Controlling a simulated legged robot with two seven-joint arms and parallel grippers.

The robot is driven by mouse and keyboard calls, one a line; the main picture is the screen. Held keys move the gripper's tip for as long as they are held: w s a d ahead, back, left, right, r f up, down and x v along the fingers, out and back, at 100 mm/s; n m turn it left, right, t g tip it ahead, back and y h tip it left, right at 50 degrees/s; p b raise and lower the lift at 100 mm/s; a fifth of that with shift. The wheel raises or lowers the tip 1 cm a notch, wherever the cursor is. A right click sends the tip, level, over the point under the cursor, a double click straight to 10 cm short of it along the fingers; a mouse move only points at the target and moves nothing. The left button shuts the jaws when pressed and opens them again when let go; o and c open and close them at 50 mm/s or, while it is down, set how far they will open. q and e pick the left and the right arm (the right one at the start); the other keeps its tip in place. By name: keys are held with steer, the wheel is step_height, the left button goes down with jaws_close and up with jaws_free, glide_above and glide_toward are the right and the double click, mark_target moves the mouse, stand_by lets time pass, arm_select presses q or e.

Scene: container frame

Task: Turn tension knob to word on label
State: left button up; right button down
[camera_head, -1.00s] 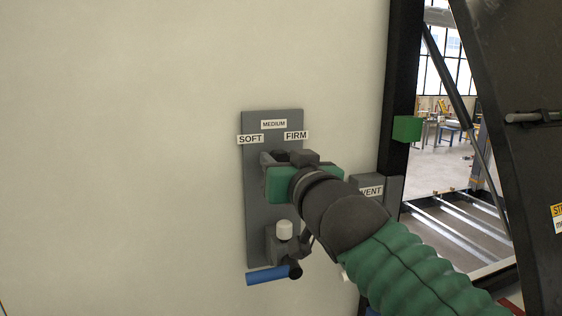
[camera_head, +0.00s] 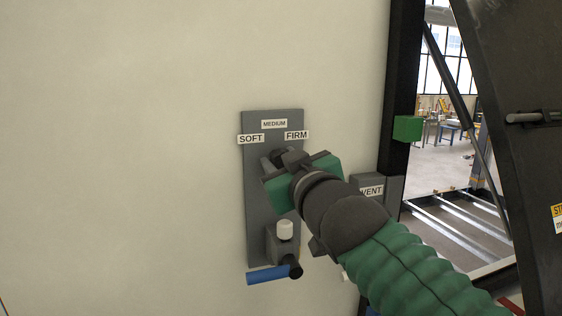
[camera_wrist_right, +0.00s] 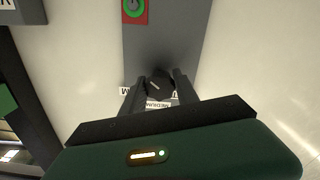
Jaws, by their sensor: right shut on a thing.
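A grey panel (camera_head: 258,200) on the pale wall carries three white labels: SOFT (camera_head: 250,139) at left, MEDIUM (camera_head: 274,124) at top and FIRM (camera_head: 297,135) at right. My right gripper (camera_head: 282,161) is at the panel just below the labels, its green body tilted. In the right wrist view its two dark fingers are shut around the dark tension knob (camera_wrist_right: 158,86), which has a short pale mark on its face. The labels show upside down and partly covered there. The gripper hides most of the knob in the head view. My left gripper is out of view.
Below on the panel are a white-capped fitting (camera_head: 285,230) and a blue handle (camera_head: 268,275). A VENT label (camera_head: 371,191) is on a grey box to the right. A red plate with a green ring (camera_wrist_right: 135,10) shows in the wrist view. A dark frame post (camera_head: 399,80) stands right.

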steer(key=shift+n, duration=0.7)
steer(key=c, duration=0.9)
jaws_free()
steer(key=shift+s, duration=0.1)
